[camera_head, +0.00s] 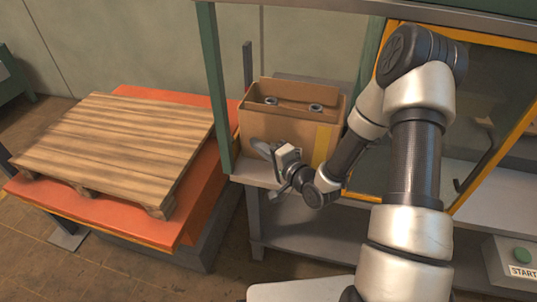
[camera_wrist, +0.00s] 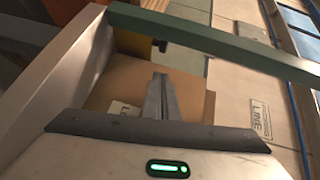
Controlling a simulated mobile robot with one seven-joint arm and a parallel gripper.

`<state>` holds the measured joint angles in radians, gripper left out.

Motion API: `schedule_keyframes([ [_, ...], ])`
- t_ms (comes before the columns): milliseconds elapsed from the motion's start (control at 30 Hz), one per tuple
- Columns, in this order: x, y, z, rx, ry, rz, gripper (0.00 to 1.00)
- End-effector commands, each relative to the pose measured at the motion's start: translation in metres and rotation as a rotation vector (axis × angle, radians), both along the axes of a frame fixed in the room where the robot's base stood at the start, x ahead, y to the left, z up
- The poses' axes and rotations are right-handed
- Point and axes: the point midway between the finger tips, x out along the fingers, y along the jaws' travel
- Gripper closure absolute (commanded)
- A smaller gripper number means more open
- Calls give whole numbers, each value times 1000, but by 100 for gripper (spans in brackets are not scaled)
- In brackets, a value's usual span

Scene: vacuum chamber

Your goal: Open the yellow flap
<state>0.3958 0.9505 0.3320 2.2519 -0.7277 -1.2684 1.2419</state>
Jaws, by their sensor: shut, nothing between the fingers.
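The yellow flap (camera_head: 490,41) is a yellow-framed clear panel on the right side of the workstation in the head view. A dark bent handle (camera_head: 476,170) shows near its right edge. My arm crosses in front of the flap's left part and hides some of it. My gripper (camera_head: 283,187) is left of the flap and apart from it, in front of the cardboard box. In the wrist view, my gripper (camera_wrist: 160,80) has its fingers together and empty, with cardboard behind them. The flap cannot be made out clearly in the wrist view.
An open cardboard box (camera_head: 290,130) with round metal parts stands on the workstation's left shelf. A green post (camera_head: 214,85) rises beside it. A wooden pallet (camera_head: 125,140) lies on an orange platform (camera_head: 195,200) at left. A START button box (camera_head: 515,262) is at lower right.

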Motion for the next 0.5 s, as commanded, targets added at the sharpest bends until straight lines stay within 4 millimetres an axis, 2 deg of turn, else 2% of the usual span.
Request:
schedule_keyframes([
  [67, 13, 10, -3, 0, -2, 2, 100],
  [200, 16, 32, -7, 0, 1, 4, 100],
  [500, 19, 47, -9, -1, 1, 1, 100],
])
